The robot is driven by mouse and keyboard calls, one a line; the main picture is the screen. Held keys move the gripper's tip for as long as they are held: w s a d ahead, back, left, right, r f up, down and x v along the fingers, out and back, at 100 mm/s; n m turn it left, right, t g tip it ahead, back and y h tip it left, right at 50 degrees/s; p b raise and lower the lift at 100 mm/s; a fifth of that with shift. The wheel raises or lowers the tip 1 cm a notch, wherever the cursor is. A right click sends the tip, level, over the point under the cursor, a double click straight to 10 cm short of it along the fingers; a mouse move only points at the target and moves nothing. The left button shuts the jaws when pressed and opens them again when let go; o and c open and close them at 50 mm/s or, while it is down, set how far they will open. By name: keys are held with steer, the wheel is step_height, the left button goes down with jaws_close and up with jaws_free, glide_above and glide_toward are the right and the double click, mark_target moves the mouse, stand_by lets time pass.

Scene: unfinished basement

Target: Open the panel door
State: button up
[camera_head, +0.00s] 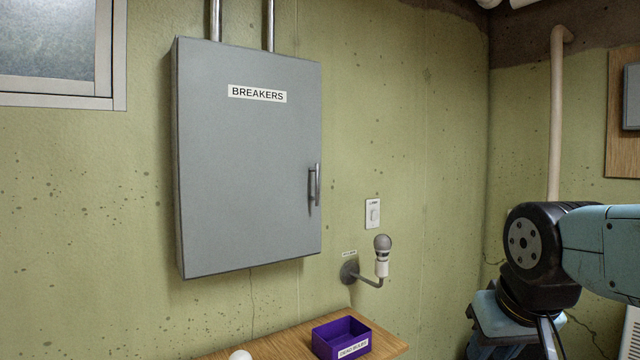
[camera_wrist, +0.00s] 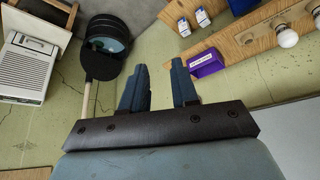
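The grey breaker panel door (camera_head: 245,165) is labelled BREAKERS and hangs on the green wall in the head view. It looks closed. Its vertical metal handle (camera_head: 314,186) is at the right edge of the door. My gripper (camera_wrist: 160,78) shows in the wrist view with its two dark blue fingers apart and nothing between them. In the head view my arm is at the lower right, well apart from the panel. The fingers cannot be made out clearly there. The panel and handle are not seen in the wrist view.
A wooden bench (camera_head: 285,342) below the panel holds a purple bin (camera_head: 341,338) and a white bulb (camera_head: 240,355). A lamp (camera_head: 382,255) juts from the wall below the light switch (camera_head: 372,213). A white appliance (camera_wrist: 27,70) stands at left in the wrist view.

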mark_target(318, 197)
steer(key=shift+w, duration=0.15)
steer(key=w+r+t, duration=0.3)
steer(key=w+r, duration=0.2)
steer(key=w, duration=0.4)
steer(key=w+r+n+t, duration=0.1)
steer(key=w+r+t, duration=0.2)
steer(key=w+r, duration=0.35)
steer(key=w+r+t, duration=0.3)
steer(key=w+r, duration=0.1)
steer(key=w, duration=0.6)
steer(key=w+a+r+n+y, duration=0.1)
steer(key=w+a+n+y, duration=0.1)
steer(key=w+a+y, duration=0.2)
steer(key=w+a+r+n+g+y, duration=0.1)
steer(key=w+a+n+y, duration=0.2)
steer(key=w+a, duration=0.6)
steer(key=w+a+r+n+g+y, duration=0.1)
steer(key=w+a+n+y, duration=0.2)
steer(key=w+a+y, duration=0.3)
steer(key=shift+w+a+r, duration=0.15)
steer(key=shift+w+a, duration=0.05)
steer(key=shift+a, duration=0.75)
steer(key=shift+w+a+r, duration=0.1)
steer(key=shift+w+a, duration=0.05)
steer(key=shift+a, duration=0.85)
steer(key=shift+w+a+r, duration=0.15)
steer(key=shift+w+a, duration=0.05)
steer(key=shift+a, duration=0.75)
steer(key=shift+c, duration=0.2)
jaws_close()
